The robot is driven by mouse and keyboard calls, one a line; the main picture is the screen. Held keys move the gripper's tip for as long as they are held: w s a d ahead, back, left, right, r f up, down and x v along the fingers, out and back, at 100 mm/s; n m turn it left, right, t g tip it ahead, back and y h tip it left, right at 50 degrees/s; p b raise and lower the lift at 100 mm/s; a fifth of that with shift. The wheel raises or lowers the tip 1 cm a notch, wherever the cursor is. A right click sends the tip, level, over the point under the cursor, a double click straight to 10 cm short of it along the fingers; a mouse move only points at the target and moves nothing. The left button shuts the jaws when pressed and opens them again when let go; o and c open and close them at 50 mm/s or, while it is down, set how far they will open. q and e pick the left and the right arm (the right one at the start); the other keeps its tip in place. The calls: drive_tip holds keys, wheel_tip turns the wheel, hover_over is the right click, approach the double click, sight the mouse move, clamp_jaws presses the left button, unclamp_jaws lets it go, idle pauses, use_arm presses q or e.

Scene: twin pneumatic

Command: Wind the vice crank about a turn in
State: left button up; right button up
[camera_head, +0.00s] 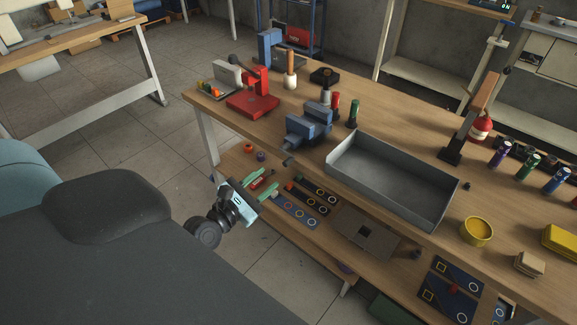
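The blue vice (309,128) stands at the front edge of the wooden workbench. A small dark part (288,161) projects from its front, below the bench edge; it looks like the crank, but its handle is too small to make out. My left gripper (273,180) is lower left of the vice, in front of the bench. My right gripper is not in view.
A grey metal tray (393,178) stands right of the vice. A red press (254,98) is at left, and red and green handles (352,113) stand behind the vice. A lower shelf (325,239) below holds marked plates and small parts. The floor at left is clear.

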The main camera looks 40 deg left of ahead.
sight(284, 165)
use_arm(q)
drive_tip(key=shift+w+d, duration=0.2)
drive_tip(key=shift+w, duration=1.7)
drive_tip(key=shift+w+d, duration=0.15)
drive_tip(key=shift+w, duration=1.75)
clamp_jaws()
